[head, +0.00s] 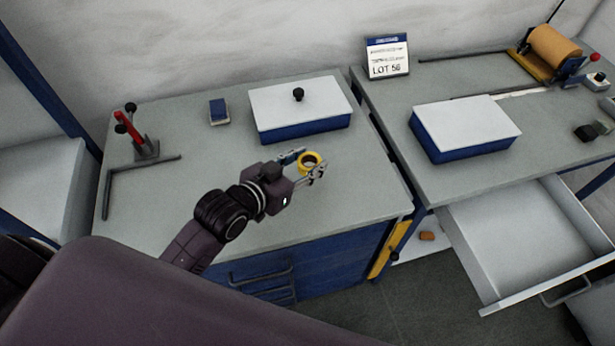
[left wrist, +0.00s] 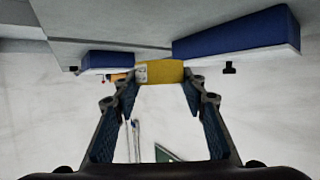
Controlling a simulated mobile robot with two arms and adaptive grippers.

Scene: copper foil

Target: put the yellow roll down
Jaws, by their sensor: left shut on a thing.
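The yellow roll (head: 311,154) is a small ring with an open centre. My left gripper (head: 303,165) is shut on it, with one finger on each side, over the left workbench (head: 350,195) in front of a lidded blue box. In the left wrist view the yellow roll (left wrist: 165,73) sits between the fingertips (left wrist: 160,92). I cannot tell whether the roll touches the bench top. My right gripper is not in view.
The blue box with a white lid (head: 300,125) stands behind the roll. A small blue block (head: 219,112) and a red-handled clamp (head: 145,148) are further left. Another lidded box (head: 465,145) is on the right bench, above an open drawer (head: 530,235). Bench around the roll is clear.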

